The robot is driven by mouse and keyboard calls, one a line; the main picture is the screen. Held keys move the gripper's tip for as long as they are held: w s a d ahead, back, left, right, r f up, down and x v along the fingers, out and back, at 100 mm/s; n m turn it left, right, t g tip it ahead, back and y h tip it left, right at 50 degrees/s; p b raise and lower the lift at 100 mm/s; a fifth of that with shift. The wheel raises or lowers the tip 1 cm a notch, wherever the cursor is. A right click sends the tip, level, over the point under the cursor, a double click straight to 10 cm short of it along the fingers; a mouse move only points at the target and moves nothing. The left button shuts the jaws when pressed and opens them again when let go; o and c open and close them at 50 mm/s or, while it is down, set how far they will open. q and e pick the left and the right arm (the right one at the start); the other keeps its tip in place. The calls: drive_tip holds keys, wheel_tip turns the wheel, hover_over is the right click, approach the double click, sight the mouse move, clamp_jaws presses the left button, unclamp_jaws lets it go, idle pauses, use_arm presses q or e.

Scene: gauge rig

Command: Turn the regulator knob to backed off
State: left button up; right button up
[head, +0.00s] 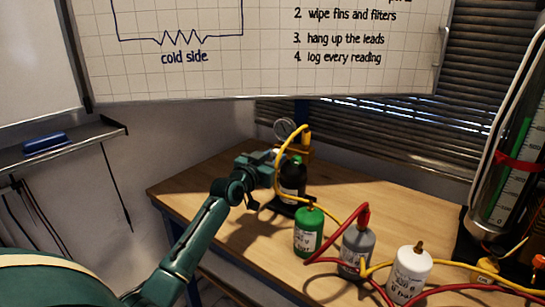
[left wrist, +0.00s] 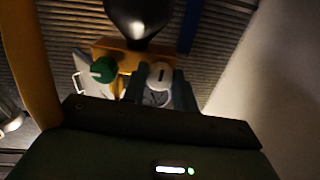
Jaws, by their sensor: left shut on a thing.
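The brass regulator block (head: 304,150) sits above a black bottle (head: 292,180) at the back of the bench, with a round gauge (head: 284,128) beside it. In the left wrist view the brass block (left wrist: 122,55) carries a pale round regulator knob (left wrist: 160,73) with a dark pointer mark, and a green knob (left wrist: 103,69) to its left. My left gripper (head: 277,167) is at the bottle and block; in the wrist view its fingers (left wrist: 159,90) are on either side of the pale knob, shut on it. In the head view the knob is hidden by the gripper. My right gripper is not in view.
A yellow hose (head: 279,186) loops close around my left gripper. A green bottle (head: 308,232), grey bottle (head: 356,248) and white bottle (head: 408,275) stand in front, with a red hose (head: 340,233). The wooden bench (head: 190,188) is clear at left.

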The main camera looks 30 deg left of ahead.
use_arm(q)
drive_tip(key=n+p, duration=0.1)
drive_tip(key=n, duration=0.2)
drive_tip(key=shift+r+p, duration=0.15)
drive_tip(key=shift+p, duration=0.2)
drive_tip(key=n+p, duration=0.1)
drive_tip(key=n, duration=0.2)
drive_tip(key=n+p, duration=0.1)
drive_tip(key=n, duration=0.3)
drive_tip(key=shift+n, duration=0.3)
drive_tip(key=n+p, duration=0.1)
drive_tip(key=n, duration=0.2)
drive_tip(key=shift+n, duration=0.3)
drive_tip(key=shift+n+p, duration=0.5)
drive_tip(key=shift+n, duration=1.6)
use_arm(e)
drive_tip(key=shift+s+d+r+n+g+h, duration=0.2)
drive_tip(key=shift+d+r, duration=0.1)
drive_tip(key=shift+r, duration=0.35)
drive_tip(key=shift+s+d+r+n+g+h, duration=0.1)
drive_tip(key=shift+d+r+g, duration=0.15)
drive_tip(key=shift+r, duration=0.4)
use_arm(q)
drive_tip(key=shift+n+p, duration=0.3)
drive_tip(key=o, duration=1)
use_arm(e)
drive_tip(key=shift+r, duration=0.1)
